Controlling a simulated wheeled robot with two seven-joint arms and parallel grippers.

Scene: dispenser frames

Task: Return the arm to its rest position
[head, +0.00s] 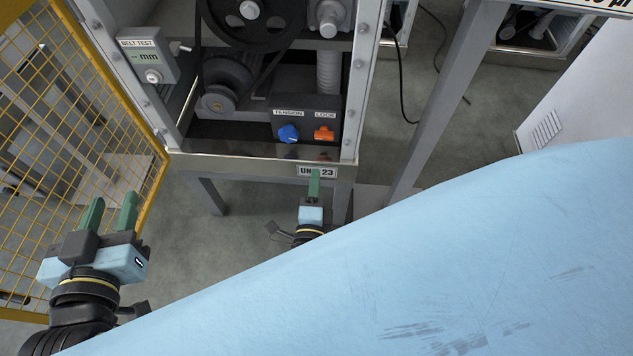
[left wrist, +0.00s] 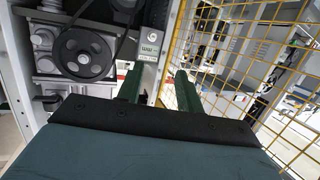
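My left gripper (head: 110,213) is at the lower left in the head view, beside the yellow mesh fence. Its two green fingers stand apart with nothing between them, and it is open. It also shows open and empty in the left wrist view (left wrist: 160,88). My right gripper (head: 314,183) is in front of the unit's lower edge, by the "UNIT 23" label. I see it edge-on, so its opening is unclear. Most of the right arm is hidden behind a large scuffed light-blue surface.
The machine unit (head: 240,160) holds pulleys, a blue tension knob (head: 288,133), an orange lock handle (head: 324,133) and a belt test box (head: 149,62). The yellow fence (head: 160,150) stands close on the left. Bare floor (head: 215,245) lies between the grippers.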

